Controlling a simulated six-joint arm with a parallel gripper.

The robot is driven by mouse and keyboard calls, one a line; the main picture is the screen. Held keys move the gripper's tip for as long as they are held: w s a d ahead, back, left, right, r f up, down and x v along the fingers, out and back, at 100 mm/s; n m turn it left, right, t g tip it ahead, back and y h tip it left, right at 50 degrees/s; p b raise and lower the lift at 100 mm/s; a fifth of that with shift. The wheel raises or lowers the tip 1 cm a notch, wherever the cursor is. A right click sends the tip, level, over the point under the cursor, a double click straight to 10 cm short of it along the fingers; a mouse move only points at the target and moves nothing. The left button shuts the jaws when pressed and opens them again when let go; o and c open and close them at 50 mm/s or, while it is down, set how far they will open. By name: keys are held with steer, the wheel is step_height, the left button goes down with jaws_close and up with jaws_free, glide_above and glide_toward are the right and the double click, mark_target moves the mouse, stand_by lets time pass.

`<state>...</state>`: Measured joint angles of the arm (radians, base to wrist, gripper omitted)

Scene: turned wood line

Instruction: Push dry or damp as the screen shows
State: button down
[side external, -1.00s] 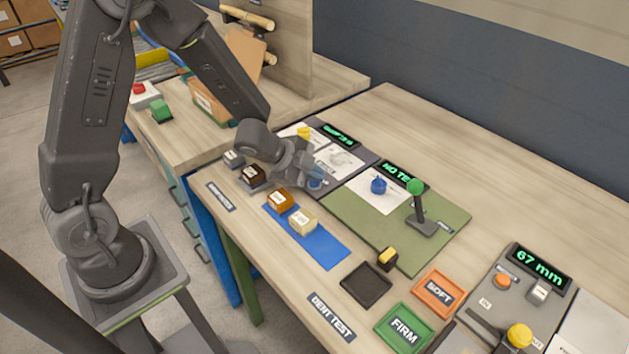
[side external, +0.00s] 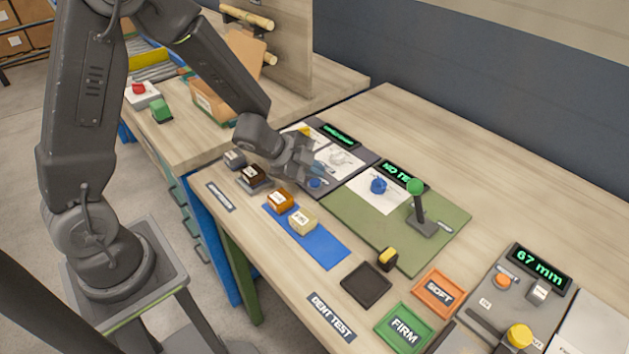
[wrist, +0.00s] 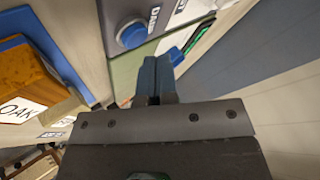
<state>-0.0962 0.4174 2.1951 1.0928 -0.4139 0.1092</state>
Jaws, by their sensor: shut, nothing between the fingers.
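In the side view, a dark grey panel carries a small screen (side external: 341,135) with green text too small to read. A yellow button (side external: 304,131) is at the panel's far side and a blue button (side external: 315,183) at its near side. My gripper (side external: 327,172) is shut and empty, low over the panel close to the blue button; I cannot tell whether it touches anything. In the wrist view, the shut fingers (wrist: 157,78) point away beside a blue button (wrist: 132,33), apart from it. Its label is only partly readable.
Wood blocks, including an orange-brown one (side external: 281,200) and a pale one (side external: 302,221), stand left of the panel on and near a blue mat (side external: 326,250). A green mat (side external: 440,237) to the right holds a green-knobbed lever (side external: 416,200) and a blue knob (side external: 378,186).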

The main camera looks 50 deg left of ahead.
mark_target(315, 184)
steer(key=shift+r, duration=2.55)
steer(key=shift+a+r, duration=0.1)
steer(key=shift+r, duration=0.2)
steer(key=s+a+r+n+t+y, duration=0.1)
steer(key=s+a+r+n+y, duration=0.1)
steer(key=s+r+n+y, duration=0.25)
steer(key=s+a+r+n+y, duration=0.2)
steer(key=s+a+r+n, duration=0.1)
steer(key=r+n, duration=0.3)
steer(key=s+d+r+n+g+h, duration=0.1)
steer(key=s+d+g, duration=0.1)
steer(key=s, duration=0.5)
steer(key=s+d+r+n+g+h, duration=0.1)
steer(key=s+d+r+n, duration=0.1)
steer(key=s, duration=0.4)
steer(key=shift+s+d+r+g+h, duration=0.15)
steer(key=shift+s+d+g+h, duration=0.25)
steer(key=shift+d, duration=0.4)
